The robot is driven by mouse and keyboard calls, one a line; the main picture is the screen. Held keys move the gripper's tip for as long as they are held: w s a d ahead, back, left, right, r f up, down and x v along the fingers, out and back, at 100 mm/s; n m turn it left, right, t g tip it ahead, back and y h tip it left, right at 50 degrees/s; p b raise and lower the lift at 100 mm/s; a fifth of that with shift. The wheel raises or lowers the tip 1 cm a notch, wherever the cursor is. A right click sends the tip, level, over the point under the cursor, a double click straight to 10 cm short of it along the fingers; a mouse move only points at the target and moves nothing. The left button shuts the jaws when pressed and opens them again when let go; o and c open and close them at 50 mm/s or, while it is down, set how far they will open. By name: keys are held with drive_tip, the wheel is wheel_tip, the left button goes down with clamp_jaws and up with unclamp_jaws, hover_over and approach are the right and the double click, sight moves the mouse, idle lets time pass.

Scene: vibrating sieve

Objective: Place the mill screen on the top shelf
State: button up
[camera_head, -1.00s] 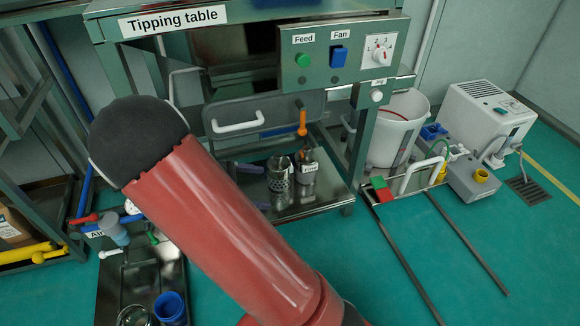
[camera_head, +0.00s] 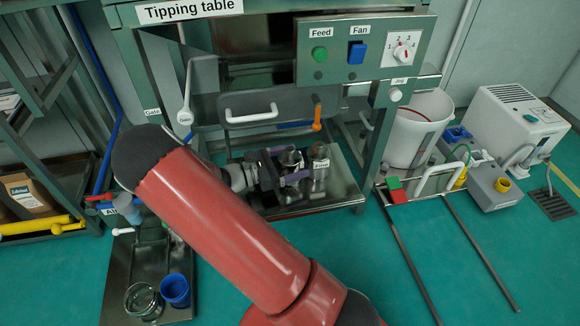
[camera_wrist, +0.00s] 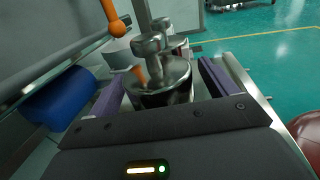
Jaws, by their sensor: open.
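In the head view, a small perforated metal cylinder, apparently the mill screen (camera_head: 291,159), stands on the steel lower deck under the tipping table. My gripper (camera_head: 276,168) is beside it at deck height, partly hidden by my arm. In the wrist view, the purple fingers of my gripper (camera_wrist: 161,82) are open on either side of a shiny round metal piece (camera_wrist: 165,88) with a knobbed top, probably the screen. I cannot tell whether they touch it. A rack at the left shows part of an upper shelf (camera_head: 10,96).
A labelled metal cylinder (camera_head: 320,166) stands close right of the screen. The white handle (camera_head: 251,116) and orange lever (camera_head: 317,114) hang above. A glass jar (camera_head: 143,300) and blue cup (camera_head: 175,290) sit on a tray at lower left. A white bucket (camera_head: 418,128) stands right.

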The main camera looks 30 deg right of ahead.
sight(296, 159)
drive_tip(key=shift+d, duration=0.45)
drive_tip(key=c, duration=1.4)
drive_tip(key=shift+c, duration=0.2)
drive_tip(key=shift+s+r, duration=0.1)
drive_tip(key=r, duration=0.4)
drive_tip(key=s+r+p, duration=0.1)
drive_tip(key=r, duration=0.2)
drive_tip(key=shift+a, duration=0.2)
drive_tip(key=s+a+p, duration=0.1)
drive_tip(key=s+a, duration=0.1)
drive_tip(key=s, duration=0.7)
drive_tip(key=s+a+p, duration=0.2)
drive_tip(key=s+a, duration=0.1)
drive_tip(key=s, duration=0.6)
